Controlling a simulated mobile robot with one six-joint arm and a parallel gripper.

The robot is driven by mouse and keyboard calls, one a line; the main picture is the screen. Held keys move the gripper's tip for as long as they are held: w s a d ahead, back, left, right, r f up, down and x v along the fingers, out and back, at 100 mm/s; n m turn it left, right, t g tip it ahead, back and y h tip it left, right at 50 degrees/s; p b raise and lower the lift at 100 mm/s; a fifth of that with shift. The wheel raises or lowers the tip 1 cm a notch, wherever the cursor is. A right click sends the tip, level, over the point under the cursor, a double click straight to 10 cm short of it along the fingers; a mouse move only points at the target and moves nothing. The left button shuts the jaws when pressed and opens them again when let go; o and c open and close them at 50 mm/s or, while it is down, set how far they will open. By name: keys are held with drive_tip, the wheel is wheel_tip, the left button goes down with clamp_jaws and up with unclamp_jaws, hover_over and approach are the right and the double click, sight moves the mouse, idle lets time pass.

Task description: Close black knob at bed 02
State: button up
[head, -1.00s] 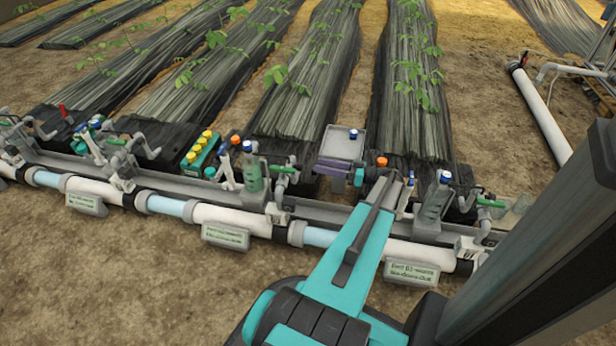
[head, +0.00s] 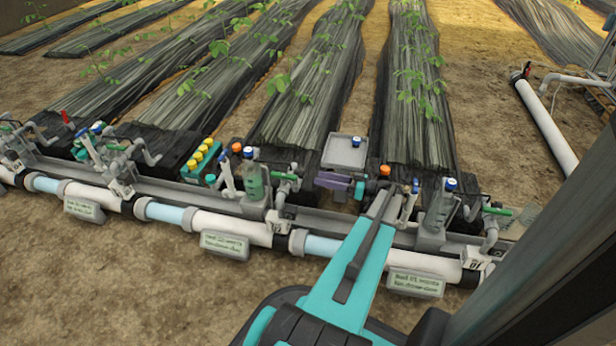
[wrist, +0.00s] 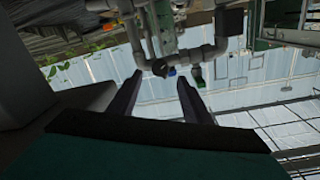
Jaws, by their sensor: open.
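The bed 02 sign (head: 225,245) hangs on the front of the white pipe in the middle of the head view; its small print is hard to read. A black knob there is too small to make out surely. My gripper (wrist: 160,75) is open and empty in the wrist view.
A grey tray (head: 345,152) and a purple item (head: 333,181) lie right of the bed 02 valve. A teal rack with yellow caps (head: 200,160) stands left. The bed 01 sign (head: 415,283) is at right. Bare soil (head: 120,270) lies in front of the pipe.

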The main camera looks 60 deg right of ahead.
sight(304, 175)
drive_tip(key=shift+b+x, duration=1.3)
drive_tip(key=shift+x, duration=2.1)
drive_tip(key=shift+c, duration=0.6)
drive_tip(key=c, duration=1)
drive_tip(key=shift+o, duration=0.2)
